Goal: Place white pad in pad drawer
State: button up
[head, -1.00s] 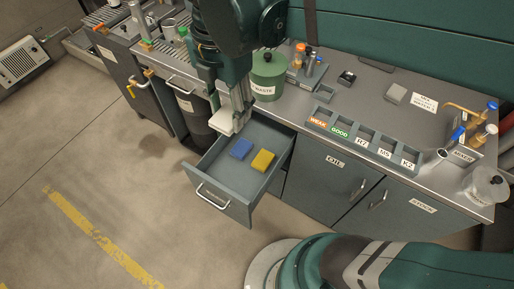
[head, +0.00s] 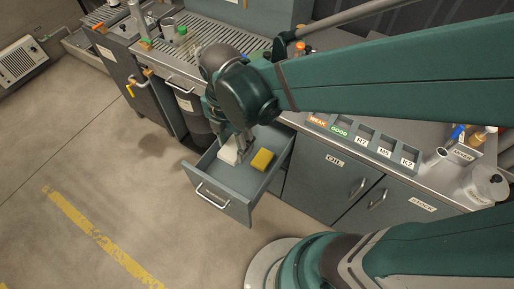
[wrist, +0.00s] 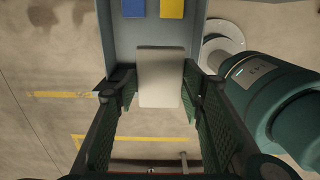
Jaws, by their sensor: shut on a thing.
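My gripper (head: 236,143) is shut on the white pad (head: 229,155). It points down over the open drawer (head: 224,206), with the pad toward the drawer's left side in the head view. In the wrist view, the white pad (wrist: 160,78) sits between my two fingers. I cannot tell whether it touches the drawer floor. A yellow pad (head: 262,160) lies flat in the drawer, to the right of the white pad. A blue pad (wrist: 134,8) shows beside the yellow pad (wrist: 172,8) in the wrist view; my gripper and the white pad hide it in the head view.
The drawer is pulled out from the grey cabinet (head: 318,185), over open floor. A labelled tray (head: 365,140) and a clear jar (head: 486,186) stand on the counter. A dark bin (head: 197,125) stands left of the drawer. My arm hides much of the counter.

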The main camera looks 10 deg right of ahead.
send_over(239, 182)
notch_tip(239, 182, down, 14)
jog(key=shift+r, duration=0.25)
dwell(0.3)
jog(key=shift+f, duration=0.1)
jog(key=shift+f+b, duration=1.05)
jog(key=shift+f, duration=1.8)
jog(key=shift+f+b, duration=0.75)
jog(key=shift+f, duration=1.35)
jog(key=shift+f, duration=0.15)
jog(key=o, duration=0.4)
jog(key=shift+c, duration=0.2)
jog(key=o, duration=0.4)
